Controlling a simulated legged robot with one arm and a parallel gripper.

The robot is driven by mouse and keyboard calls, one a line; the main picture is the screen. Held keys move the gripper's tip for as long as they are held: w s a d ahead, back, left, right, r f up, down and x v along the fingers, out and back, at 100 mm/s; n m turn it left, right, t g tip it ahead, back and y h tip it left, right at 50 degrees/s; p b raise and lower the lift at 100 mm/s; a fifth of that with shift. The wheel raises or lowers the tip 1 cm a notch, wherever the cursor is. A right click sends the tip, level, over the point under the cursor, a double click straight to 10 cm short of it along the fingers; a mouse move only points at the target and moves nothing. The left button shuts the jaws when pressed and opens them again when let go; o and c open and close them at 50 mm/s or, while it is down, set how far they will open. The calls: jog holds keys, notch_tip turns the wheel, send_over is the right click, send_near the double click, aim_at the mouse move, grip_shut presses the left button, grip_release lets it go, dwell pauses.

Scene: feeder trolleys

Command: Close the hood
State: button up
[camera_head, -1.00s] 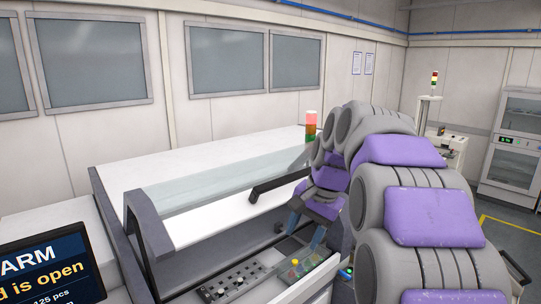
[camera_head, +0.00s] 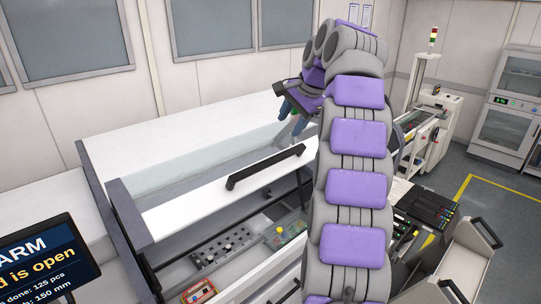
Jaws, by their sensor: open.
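The hood (camera_head: 200,205) of the machine stands raised, with a white front panel and a clear pane behind it. Control panels show below its front edge. A black bar handle (camera_head: 265,166) runs along the white panel near its right part. My gripper (camera_head: 291,118) is open and empty, fingers pointing down. It appears above and beyond the handle, over the clear pane, apart from the handle. My arm hides the hood's right end.
A screen (camera_head: 45,262) at lower left reads partly "is open". Knobs and buttons (camera_head: 225,248) sit inside the machine. A feeder trolley (camera_head: 465,262) stands at right. Grey floor (camera_head: 505,205) lies free beyond a yellow line.

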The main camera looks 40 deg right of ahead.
jog(key=b+x, duration=0.2)
jog(key=x, duration=0.1)
jog(key=b, duration=0.3)
send_near(273, 160)
jog(key=f, duration=0.1)
jog(key=w+a+f, duration=0.1)
jog(key=w+f, duration=0.1)
jog(key=shift+a+f, duration=0.25)
jog(key=shift+a, duration=0.05)
jog(key=f, duration=0.1)
jog(key=w+d+f, duration=0.2)
jog(key=f, duration=0.1)
jog(key=shift+d, duration=0.25)
jog(key=shift+w+a+r, duration=0.1)
jog(key=shift+a, duration=1.1)
jog(key=shift+c, duration=0.6)
jog(key=shift+d, duration=0.1)
jog(key=c, duration=0.3)
jog(key=shift+d, duration=0.45)
jog(key=c, duration=0.3)
grip_shut()
